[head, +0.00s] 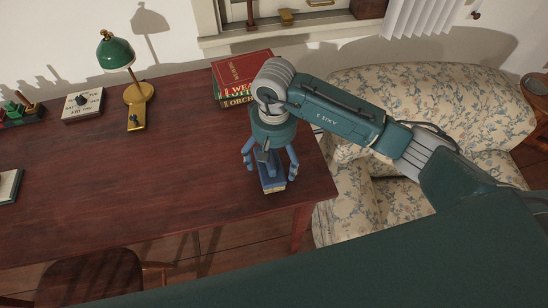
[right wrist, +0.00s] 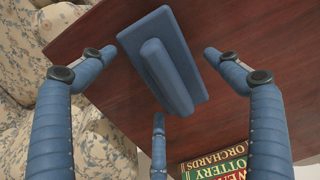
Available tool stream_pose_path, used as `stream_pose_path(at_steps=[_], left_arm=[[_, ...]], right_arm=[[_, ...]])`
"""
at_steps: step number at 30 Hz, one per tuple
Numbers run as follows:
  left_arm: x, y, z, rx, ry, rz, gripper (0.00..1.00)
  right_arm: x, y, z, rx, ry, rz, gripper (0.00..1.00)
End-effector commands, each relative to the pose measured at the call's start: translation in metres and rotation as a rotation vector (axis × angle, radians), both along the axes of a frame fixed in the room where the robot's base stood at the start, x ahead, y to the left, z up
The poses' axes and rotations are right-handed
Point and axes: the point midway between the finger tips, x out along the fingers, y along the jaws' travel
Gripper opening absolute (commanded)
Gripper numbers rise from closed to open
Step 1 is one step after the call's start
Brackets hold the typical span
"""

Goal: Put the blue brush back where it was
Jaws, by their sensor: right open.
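The blue brush (head: 272,182) has a rectangular block with a raised handle bar along its top and a pale underside edge. It lies handle up on the dark wooden table (head: 180,185), near the table's right end. In the right wrist view the brush (right wrist: 165,60) lies between and slightly beyond my spread fingers. My right gripper (head: 270,167) is open above the brush, its fingers apart on either side; it also shows in the right wrist view (right wrist: 159,60). I see no finger closed on the brush. My left gripper is not in view.
Stacked books (head: 241,78) stand at the table's back right. A green desk lamp (head: 138,93), a white dial box (head: 83,103) and a small tray with pegs (head: 20,112) are further left. A floral sofa (head: 420,95) stands right of the table. The table's middle is clear.

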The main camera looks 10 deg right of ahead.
Motion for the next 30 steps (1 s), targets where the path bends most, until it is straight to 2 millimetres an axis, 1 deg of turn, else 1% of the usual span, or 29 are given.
stream_pose_path(at_steps=[2,5,8,15,19,24,30], left_arm=[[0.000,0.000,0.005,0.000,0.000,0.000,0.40],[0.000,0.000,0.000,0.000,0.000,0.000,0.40],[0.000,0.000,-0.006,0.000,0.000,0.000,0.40],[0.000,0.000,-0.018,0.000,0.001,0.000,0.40],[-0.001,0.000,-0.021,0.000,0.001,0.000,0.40],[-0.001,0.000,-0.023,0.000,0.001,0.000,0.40],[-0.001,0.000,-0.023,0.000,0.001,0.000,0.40]], right_arm=[[0.000,0.000,0.004,0.001,0.001,0.000,0.89],[0.002,0.000,0.014,0.001,-0.006,0.000,0.89],[0.002,0.000,0.033,0.001,-0.008,0.001,0.89],[0.002,0.000,0.086,0.001,-0.007,0.000,0.89],[0.001,0.000,0.107,0.000,-0.004,0.000,0.89],[0.000,0.000,0.121,0.000,-0.002,-0.001,0.89],[0.000,0.000,0.123,0.000,0.001,0.000,0.89]])
